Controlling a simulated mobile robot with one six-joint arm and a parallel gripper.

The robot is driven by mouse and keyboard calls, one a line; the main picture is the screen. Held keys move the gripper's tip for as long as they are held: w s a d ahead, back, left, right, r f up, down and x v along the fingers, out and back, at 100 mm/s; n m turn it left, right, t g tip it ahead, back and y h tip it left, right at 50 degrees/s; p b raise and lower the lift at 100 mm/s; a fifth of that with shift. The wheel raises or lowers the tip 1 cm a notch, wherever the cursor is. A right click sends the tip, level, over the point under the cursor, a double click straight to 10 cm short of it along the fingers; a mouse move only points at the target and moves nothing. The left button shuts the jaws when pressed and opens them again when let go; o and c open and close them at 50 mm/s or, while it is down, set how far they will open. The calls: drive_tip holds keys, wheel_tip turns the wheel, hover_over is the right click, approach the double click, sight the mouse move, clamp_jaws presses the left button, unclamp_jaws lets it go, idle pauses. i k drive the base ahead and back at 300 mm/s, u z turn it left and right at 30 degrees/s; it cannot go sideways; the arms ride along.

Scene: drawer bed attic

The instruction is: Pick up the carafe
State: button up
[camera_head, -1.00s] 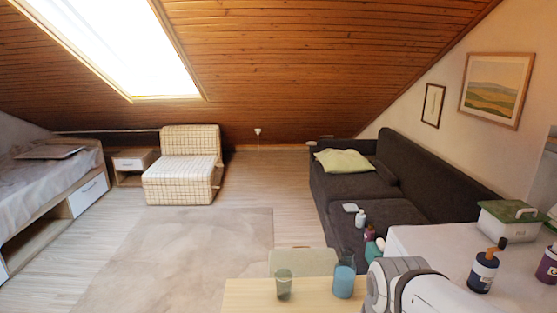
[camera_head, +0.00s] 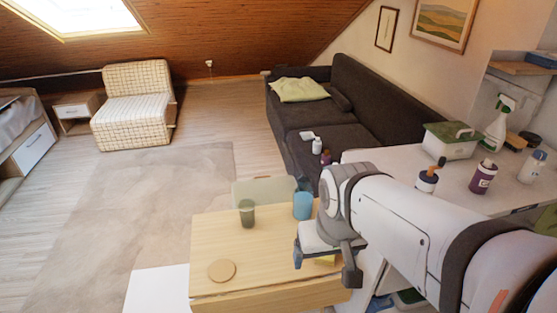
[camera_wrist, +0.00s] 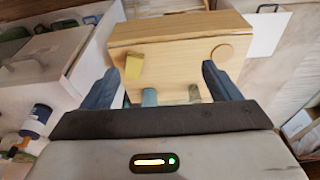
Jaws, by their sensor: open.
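The carafe appears to be the blue translucent vessel (camera_head: 302,206), upright at the far edge of the light wooden table (camera_head: 240,265). A smaller grey-green glass (camera_head: 247,214) stands to its left. In the wrist view, the blue vessel (camera_wrist: 149,97) and the green glass (camera_wrist: 194,93) show partly between the fingers, their lower parts cut off by the gripper body. My gripper (camera_wrist: 160,72) is open and empty. In the head view my gripper (camera_head: 324,262) hangs over the table's right side, nearer than the blue vessel and apart from it.
A round wooden coaster (camera_head: 222,270) and a yellow item (camera_wrist: 134,66) lie on the table. A white counter (camera_head: 400,170) at right holds a pump bottle (camera_head: 427,178), a purple bottle (camera_head: 482,177) and a green-lidded box (camera_head: 452,141). A dark sofa (camera_head: 290,125) stands behind.

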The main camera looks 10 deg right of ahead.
sight(303, 194)
drive_tip(key=z, duration=0.6)
drive_tip(key=k, duration=0.85)
drive_tip(key=u, duration=0.6)
drive_tip(key=i, duration=1.5)
